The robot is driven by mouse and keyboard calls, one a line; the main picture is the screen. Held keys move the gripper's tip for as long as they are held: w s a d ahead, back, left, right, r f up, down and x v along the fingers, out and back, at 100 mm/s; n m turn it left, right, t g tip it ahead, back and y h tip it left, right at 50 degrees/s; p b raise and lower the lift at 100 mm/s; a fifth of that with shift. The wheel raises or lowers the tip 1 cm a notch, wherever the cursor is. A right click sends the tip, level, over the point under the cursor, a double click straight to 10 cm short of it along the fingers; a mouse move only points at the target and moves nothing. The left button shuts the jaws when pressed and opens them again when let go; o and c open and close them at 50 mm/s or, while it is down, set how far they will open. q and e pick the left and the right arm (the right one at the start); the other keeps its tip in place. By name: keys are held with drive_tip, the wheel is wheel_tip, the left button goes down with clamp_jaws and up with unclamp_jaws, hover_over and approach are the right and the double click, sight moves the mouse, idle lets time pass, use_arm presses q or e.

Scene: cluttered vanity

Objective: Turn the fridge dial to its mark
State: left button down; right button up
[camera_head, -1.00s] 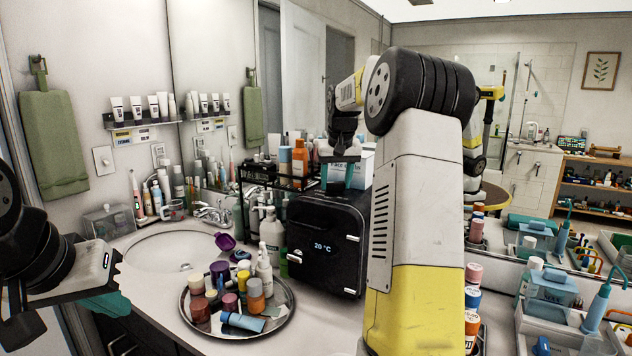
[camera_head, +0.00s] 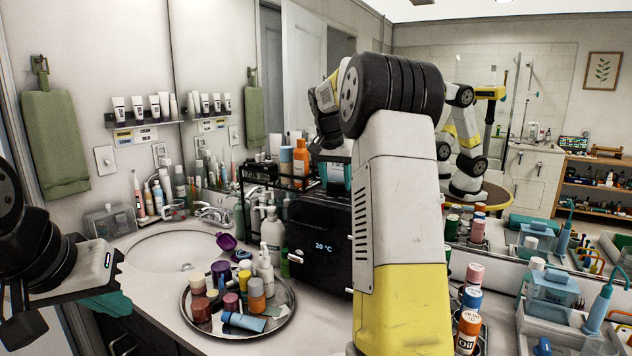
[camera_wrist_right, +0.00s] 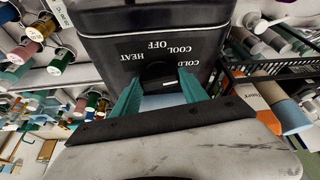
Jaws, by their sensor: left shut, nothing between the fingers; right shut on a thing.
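The black fridge (camera_head: 318,243) stands on the counter with "20 °C" on its front. In the right wrist view, another face of the fridge (camera_wrist_right: 205,22) carries the upside-down words COLD, COOL, OFF and HEAT around a dark dial (camera_wrist_right: 158,70). My right gripper (camera_wrist_right: 163,80) has its teal fingers shut on the dial. The dial's pointer and mark cannot be made out. In the head view my right forearm hides part of the fridge, and the dial is not visible. My left gripper (camera_head: 116,302) is shut and empty at the left, away from the fridge.
A round tray (camera_head: 285,322) of bottles and jars sits in front of the fridge. A white pump bottle (camera_head: 271,235) stands close to its left side. A wire rack (camera_wrist_right: 240,85) with bottles is beside it. The sink (camera_head: 160,250) is at the left.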

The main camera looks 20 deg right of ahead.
drive_tip(key=o, duration=1.4)
drive_tip(key=v, duration=0.7)
drive_tip(key=shift+s+a+r, duration=0.1)
drive_tip(key=shift+s+r, duration=0.05)
drive_tip(key=shift+r, duration=0.2)
